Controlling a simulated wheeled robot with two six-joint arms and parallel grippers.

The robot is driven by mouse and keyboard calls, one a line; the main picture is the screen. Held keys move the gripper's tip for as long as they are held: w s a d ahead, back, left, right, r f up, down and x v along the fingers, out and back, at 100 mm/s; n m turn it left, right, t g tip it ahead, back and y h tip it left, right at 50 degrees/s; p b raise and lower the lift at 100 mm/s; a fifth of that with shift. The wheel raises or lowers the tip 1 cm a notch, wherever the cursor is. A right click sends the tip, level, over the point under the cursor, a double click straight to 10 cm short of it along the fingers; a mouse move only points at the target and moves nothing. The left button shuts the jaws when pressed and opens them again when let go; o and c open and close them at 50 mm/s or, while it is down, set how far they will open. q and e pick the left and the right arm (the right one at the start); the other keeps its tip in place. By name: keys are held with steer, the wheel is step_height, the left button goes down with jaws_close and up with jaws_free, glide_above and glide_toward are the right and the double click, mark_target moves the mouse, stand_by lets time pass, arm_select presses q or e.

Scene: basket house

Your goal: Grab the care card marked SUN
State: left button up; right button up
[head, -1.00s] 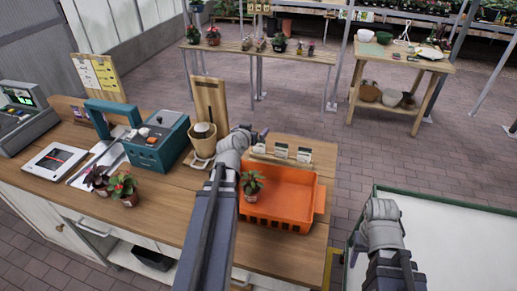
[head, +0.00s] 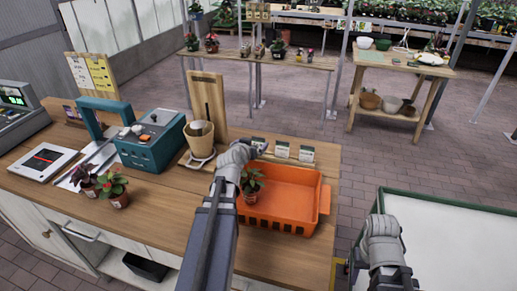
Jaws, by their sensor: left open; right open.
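Three small cards stand in a row on the wooden counter behind the orange crate: a left card (head: 258,142), a middle card (head: 282,149) and a right card (head: 306,154). Their print is too small to read, so I cannot tell which says SUN. My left gripper (head: 262,150) is open, just in front of the left card and near its lower edge. My wrist partly hides the fingers, and I cannot tell whether they touch the card. My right arm is at the lower right; its gripper does not show.
The orange crate (head: 292,215) holds a potted plant (head: 251,182) beside my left arm. A beige pot (head: 200,140), a teal machine (head: 153,140) and two potted plants stand left on the counter (head: 165,205). A pale-topped cart (head: 455,235) is at right.

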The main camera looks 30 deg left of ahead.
mark_target(258, 138)
arm_select(q)
steer(key=shift+b+x, duration=1.05)
steer(key=shift+x, duration=2.55)
steer(key=shift+r, duration=0.25)
steer(key=shift+c, duration=0.5)
steer(key=c, duration=1.3)
steer(key=shift+o, duration=0.2)
step_height(258, 138, up, 10)
steer(key=p, duration=1)
